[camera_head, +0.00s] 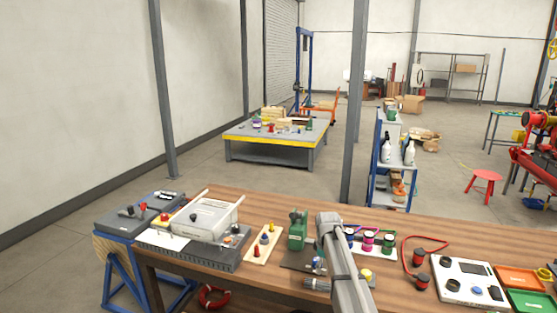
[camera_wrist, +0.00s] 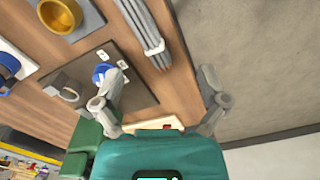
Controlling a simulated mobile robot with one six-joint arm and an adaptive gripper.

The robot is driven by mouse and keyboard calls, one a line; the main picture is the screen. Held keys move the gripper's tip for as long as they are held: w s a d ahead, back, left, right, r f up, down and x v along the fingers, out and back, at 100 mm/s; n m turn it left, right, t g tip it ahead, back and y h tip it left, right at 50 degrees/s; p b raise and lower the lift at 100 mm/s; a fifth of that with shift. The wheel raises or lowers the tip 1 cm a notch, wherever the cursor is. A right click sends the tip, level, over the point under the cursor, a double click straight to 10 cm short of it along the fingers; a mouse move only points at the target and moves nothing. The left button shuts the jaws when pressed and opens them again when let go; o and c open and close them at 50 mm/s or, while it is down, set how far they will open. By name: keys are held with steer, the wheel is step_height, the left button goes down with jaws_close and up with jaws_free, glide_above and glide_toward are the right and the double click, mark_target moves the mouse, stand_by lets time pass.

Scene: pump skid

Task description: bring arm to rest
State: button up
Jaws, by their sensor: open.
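My gripper (camera_wrist: 160,98) shows in the wrist view with its two grey fingers spread wide apart and nothing between them. Below the fingers in that picture is a dark plate (camera_wrist: 130,72) with a blue-topped part (camera_wrist: 103,72) on the wooden bench. My grey arm (camera_head: 342,265) reaches over the bench in the head view. The fingers cannot be made out there.
The wooden bench (camera_head: 215,277) is crowded: a white-lidded case (camera_head: 205,217), a green device (camera_head: 297,230), colored spools (camera_head: 368,240), a panel box (camera_head: 465,280) and an orange tray (camera_head: 522,279). Grey rods (camera_wrist: 146,25) lie near the bench edge. A post (camera_head: 354,110) stands behind.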

steer(key=s+f+m+b, duration=0.2)
steer(key=s+m, duration=0.8)
steer(key=s, duration=1.9)
steer(key=shift+s+d+f+b, duration=0.2)
steer(key=shift+s+f+b, duration=0.05)
steer(key=shift+f+b, duration=0.2)
